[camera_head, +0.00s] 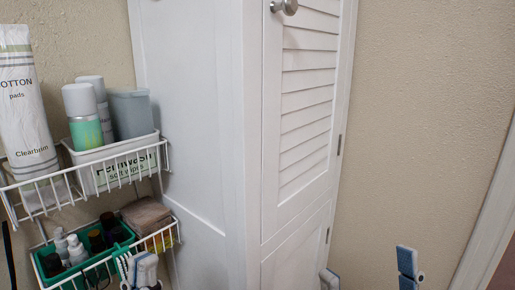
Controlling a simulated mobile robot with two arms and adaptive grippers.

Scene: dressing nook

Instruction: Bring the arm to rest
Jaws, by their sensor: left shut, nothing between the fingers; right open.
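My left gripper (140,270) shows at the bottom left, in front of the lower wire basket. Its fingers are together with nothing between them. My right gripper (368,272) is at the bottom right edge, in front of the white cabinet and the wall. Its two fingertips stand wide apart with nothing between them. The lower parts of both grippers and the arms are cut off by the bottom edge of the view.
A white louvred cabinet (195,130) fills the middle. At left, a wire rack (100,185) holds a cotton pads bag (22,105), spray cans (84,115), a grey cup (130,113) and a green tray (55,282) of bottles. Bare wall (430,130) is at right.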

